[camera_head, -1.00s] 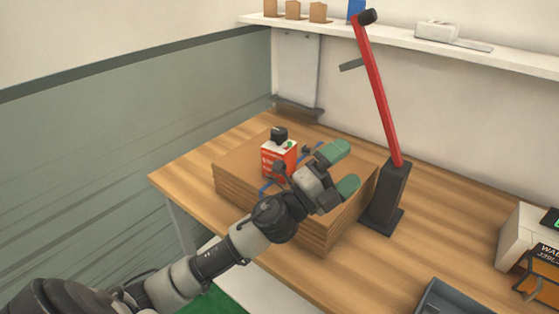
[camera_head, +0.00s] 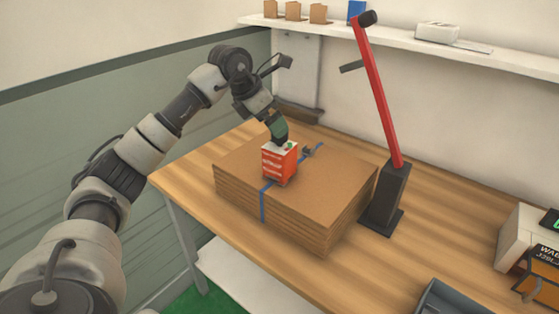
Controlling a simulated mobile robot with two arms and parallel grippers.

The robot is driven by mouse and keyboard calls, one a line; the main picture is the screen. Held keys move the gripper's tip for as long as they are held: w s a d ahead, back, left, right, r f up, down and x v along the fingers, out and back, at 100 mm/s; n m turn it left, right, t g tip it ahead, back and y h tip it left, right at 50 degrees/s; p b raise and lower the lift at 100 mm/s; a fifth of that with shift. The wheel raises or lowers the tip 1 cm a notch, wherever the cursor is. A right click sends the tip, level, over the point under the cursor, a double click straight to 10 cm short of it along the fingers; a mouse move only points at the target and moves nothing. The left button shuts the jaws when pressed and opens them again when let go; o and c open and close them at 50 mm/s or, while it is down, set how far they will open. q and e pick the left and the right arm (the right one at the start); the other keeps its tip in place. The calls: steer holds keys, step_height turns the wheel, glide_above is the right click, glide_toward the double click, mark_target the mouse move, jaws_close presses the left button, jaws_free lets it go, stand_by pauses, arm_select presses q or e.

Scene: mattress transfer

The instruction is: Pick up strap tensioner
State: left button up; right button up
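A small dark metal device (camera_head: 309,152) lies at the blue strap on top of the cardboard stack (camera_head: 330,195), behind and right of a red-and-white box (camera_head: 280,164); it may be the strap tensioner, but it is too small to be sure. My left gripper (camera_head: 279,133) points down at the top back edge of the red-and-white box. Its green fingertips overlap in the view, so I cannot tell whether they are open or touching the box. My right gripper is not in view.
A blue strap (camera_head: 263,205) runs over the stack on the wooden table (camera_head: 440,220). A red lever (camera_head: 380,95) on a dark stand (camera_head: 385,200) rises right of the stack. A grey tray (camera_head: 450,300) is at the front right. A shelf (camera_head: 400,33) runs along the wall.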

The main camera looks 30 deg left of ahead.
mark_target(283, 138)
arm_select(q)
steer(key=shift+x, duration=1.1)
steer(key=shift+w+d+f+p, duration=0.15)
steer(key=shift+w+f+p, duration=0.25)
steer(key=shift+f, duration=0.1)
steer(key=p+x, duration=0.1)
steer(key=x, duration=0.3)
steer(key=shift+w+f, duration=0.1)
steer(key=shift+f, duration=0.05)
steer(key=shift+c, duration=0.5)
